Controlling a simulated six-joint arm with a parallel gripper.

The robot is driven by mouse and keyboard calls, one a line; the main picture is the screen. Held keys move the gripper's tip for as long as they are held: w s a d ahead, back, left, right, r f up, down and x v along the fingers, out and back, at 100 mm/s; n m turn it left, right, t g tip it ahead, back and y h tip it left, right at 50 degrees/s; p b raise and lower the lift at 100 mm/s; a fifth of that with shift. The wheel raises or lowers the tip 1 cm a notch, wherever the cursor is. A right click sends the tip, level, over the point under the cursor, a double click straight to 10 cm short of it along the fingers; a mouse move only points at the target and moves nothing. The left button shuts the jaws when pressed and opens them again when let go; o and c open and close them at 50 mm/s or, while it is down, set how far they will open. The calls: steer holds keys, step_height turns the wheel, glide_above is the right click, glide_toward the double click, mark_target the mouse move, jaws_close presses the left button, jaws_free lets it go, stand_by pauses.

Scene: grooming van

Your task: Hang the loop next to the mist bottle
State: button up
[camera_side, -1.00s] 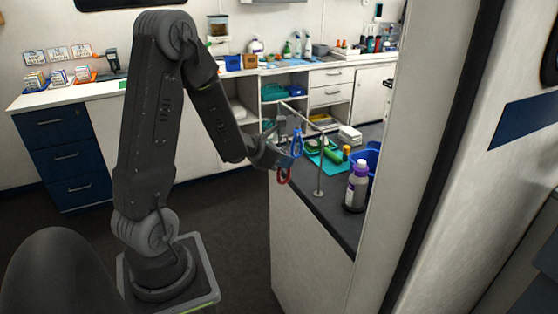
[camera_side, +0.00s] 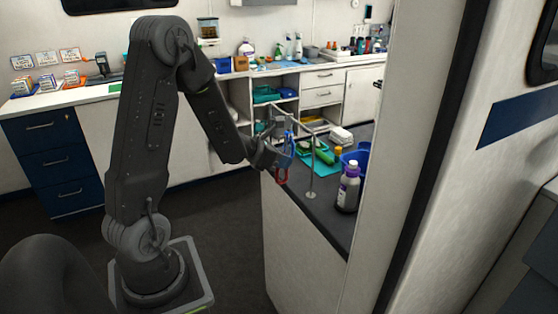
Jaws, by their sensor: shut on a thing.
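My gripper (camera_side: 282,157) is at the near left edge of the dark counter, beside the thin metal rail stand (camera_side: 311,170). It is shut on a loop, which shows as a blue part (camera_side: 290,147) at the jaws and a red part (camera_side: 281,176) hanging below. I cannot tell whether blue and red are one piece, or whether either touches the rail. A bottle with a purple and white top (camera_side: 348,187) stands upright on the counter, right of the stand. I cannot tell whether it is the mist bottle; spray bottles (camera_side: 298,46) also stand on the back counter.
A teal mat (camera_side: 322,167) with green items lies behind the stand, with a blue container (camera_side: 357,160) to its right. White folded cloths (camera_side: 341,136) lie farther back. A pale wall post (camera_side: 415,150) closes off the right side.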

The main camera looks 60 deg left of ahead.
steer(key=w, duration=0.9)
steer(key=shift+w, duration=0.15)
stand_by(1.8)
steer(key=shift+r, duration=0.1)
step_height(320, 180, up, 4)
stand_by(1.3)
steer(key=shift+w+r, duration=0.15)
steer(key=shift+r, duration=0.05)
steer(key=shift+s, duration=0.2)
steer(key=shift+s+f, duration=0.25)
steer(key=shift+s, duration=0.95)
